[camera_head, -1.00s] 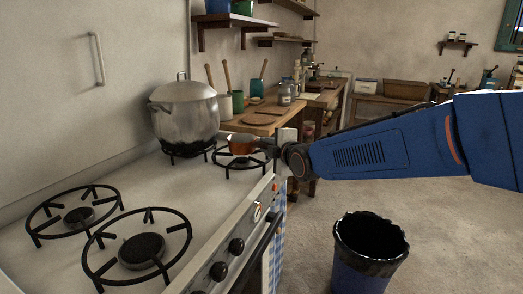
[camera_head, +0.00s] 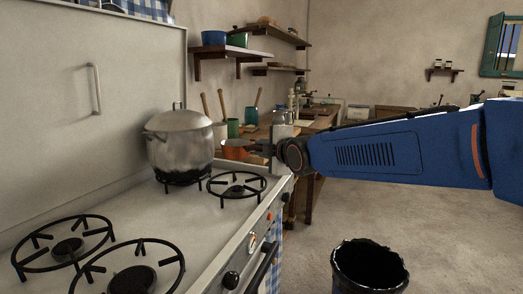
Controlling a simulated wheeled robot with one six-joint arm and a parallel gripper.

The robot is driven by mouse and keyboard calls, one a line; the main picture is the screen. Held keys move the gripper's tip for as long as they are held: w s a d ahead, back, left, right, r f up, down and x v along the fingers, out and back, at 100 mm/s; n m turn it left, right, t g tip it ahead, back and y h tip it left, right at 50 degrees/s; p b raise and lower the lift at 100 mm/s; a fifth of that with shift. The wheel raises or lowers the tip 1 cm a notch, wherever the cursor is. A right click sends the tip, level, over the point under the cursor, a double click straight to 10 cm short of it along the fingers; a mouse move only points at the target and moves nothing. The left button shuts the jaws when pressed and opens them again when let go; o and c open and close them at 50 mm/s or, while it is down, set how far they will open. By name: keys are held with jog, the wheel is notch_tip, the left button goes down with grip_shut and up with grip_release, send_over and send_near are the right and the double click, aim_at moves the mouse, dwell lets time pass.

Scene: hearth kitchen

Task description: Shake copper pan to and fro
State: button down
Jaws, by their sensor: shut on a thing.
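The copper pan (camera_head: 235,152) shows as a small orange-brown shape in the head view, just right of the large steel pot. It is held above the back right burner (camera_head: 237,186) of the stove, clear of its grate. My gripper (camera_head: 262,147) is shut on it from the right, with my blue arm reaching in from the right edge. Most of the pan and its handle are hidden by the gripper or too small to make out.
A lidded steel pot (camera_head: 180,143) stands on the burner just left of the pan. Two bare burners are nearer. A wooden counter (camera_head: 308,128) with jars lies behind. A dark bin (camera_head: 369,268) stands on the floor at the right. Shelves (camera_head: 232,51) hang above.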

jog(key=shift+r, duration=0.15)
jog(key=shift+r, duration=1.35)
dwell(4.7)
dwell(0.4)
